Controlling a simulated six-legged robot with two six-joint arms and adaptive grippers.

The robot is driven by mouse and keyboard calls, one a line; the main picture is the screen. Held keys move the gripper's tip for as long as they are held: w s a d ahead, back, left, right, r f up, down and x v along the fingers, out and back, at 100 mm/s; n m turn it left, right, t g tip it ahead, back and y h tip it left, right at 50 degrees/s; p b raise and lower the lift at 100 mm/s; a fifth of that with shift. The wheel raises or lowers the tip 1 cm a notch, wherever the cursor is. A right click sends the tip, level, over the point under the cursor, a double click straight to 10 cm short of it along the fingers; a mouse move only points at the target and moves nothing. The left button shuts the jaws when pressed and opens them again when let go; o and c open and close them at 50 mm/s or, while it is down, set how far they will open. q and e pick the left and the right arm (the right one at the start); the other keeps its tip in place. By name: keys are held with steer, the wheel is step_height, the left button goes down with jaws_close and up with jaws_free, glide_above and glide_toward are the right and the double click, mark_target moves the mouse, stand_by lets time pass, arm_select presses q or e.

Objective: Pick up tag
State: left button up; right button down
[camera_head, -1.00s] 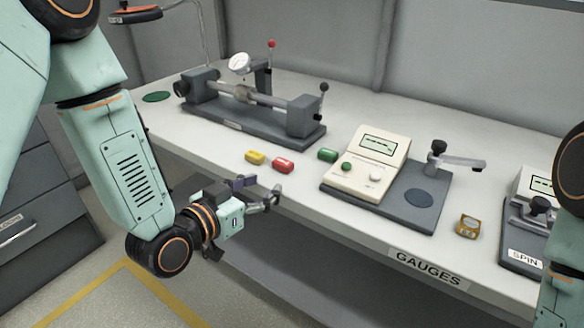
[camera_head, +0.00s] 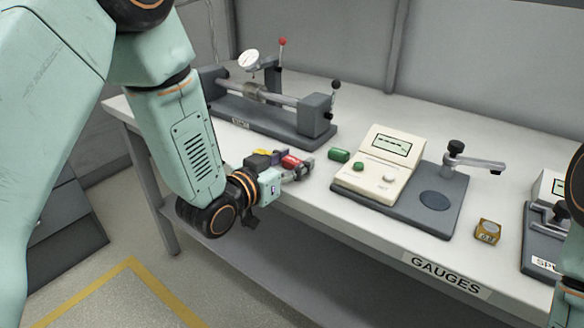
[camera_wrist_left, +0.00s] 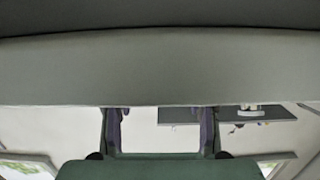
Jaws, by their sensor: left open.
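Three small tags lie near the front edge of the gauge table: a yellow tag (camera_head: 262,152), a red tag (camera_head: 291,161) and a green tag (camera_head: 339,155). My left gripper (camera_head: 298,171) is open at the table's front edge, close in front of the red tag and partly covering it. I cannot tell whether it touches the tag. The yellow tag is partly hidden behind the gripper; the green tag is clear to its right. In the left wrist view the open fingers (camera_wrist_left: 160,130) show, with no tag visible between them. My right gripper is out of view.
The gauge table (camera_head: 372,228) has a cream display box (camera_head: 385,165) on a dark base right of the green tag. A dark bench fixture (camera_head: 262,121) stands behind the tags. A small brass-coloured block (camera_head: 487,232) sits further right.

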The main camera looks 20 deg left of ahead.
arm_select(q)
steer(key=shift+w+a+f, duration=0.1)
steer(key=shift+w, duration=0.05)
steer(key=shift+d, duration=0.2)
steer(key=shift+c, duration=1.1)
steer(key=c, duration=0.4)
